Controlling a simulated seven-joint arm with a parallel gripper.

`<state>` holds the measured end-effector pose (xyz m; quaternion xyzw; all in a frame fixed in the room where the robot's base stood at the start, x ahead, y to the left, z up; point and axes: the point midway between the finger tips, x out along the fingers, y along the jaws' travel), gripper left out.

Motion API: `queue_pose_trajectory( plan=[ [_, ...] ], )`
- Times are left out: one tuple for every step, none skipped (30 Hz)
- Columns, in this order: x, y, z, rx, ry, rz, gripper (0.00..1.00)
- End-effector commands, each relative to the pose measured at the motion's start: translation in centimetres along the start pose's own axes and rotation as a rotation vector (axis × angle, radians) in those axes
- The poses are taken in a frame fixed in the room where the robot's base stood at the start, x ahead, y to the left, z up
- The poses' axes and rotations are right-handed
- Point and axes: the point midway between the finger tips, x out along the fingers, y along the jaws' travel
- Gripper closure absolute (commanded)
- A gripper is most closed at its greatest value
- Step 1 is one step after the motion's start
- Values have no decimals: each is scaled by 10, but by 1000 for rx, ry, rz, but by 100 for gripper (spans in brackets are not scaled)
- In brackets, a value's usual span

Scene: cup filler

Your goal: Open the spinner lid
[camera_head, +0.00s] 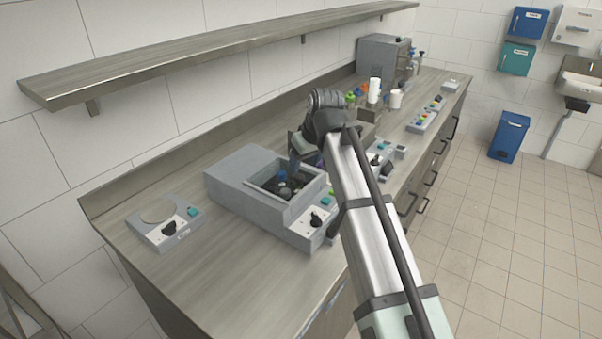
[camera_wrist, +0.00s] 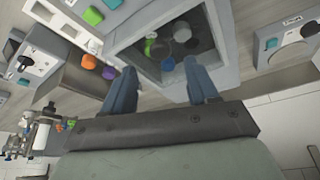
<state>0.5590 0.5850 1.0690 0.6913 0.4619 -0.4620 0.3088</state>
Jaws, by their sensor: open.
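The spinner is a grey box (camera_head: 233,177) on the near part of the bench, with a framed dark square top (camera_head: 262,177) and a front panel with a black knob (camera_head: 315,219). Its framed top also shows in the wrist view (camera_wrist: 122,40). Coloured round caps show within the frame; I cannot tell whether a clear lid covers them. My gripper (camera_wrist: 160,68) is open, with its two blue fingers apart at the frame's near edge in the wrist view. In the head view my gripper (camera_head: 295,165) is over the spinner's far right side, its fingertips partly hidden; contact is unclear.
Other control panels (camera_head: 425,117), white cylinders (camera_head: 374,91) and a grey machine (camera_head: 383,60) stand farther along the bench. A shelf (camera_head: 220,50) runs above. Bare bench lies in front of the spinner.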

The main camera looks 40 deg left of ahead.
Motion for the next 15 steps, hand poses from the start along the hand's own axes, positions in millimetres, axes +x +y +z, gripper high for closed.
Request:
queue_pose_trajectory(
  plan=[
    [9, 0, 0, 0, -2, -1, 41],
    [14, 0, 0, 0, -2, -1, 41],
    [19, 0, 0, 0, -1, 0, 41],
    [23, 0, 0, 0, -1, 0, 41],
    [27, 0, 0, 0, -1, 0, 41],
    [31, 0, 0, 0, -1, 0, 41],
    [35, 0, 0, 0, -1, 0, 41],
    [38, 0, 0, 0, -1, 0, 41],
    [41, 0, 0, 0, -1, 0, 41],
    [44, 0, 0, 0, -1, 0, 41],
    [45, 0, 0, 0, 0, 0, 41],
    [48, 0, 0, 0, 0, 0, 41],
    [49, 0, 0, 0, 0, 0, 41],
    [50, 0, 0, 0, 0, 0, 41],
    [51, 0, 0, 0, 0, 0, 41]
  ],
)
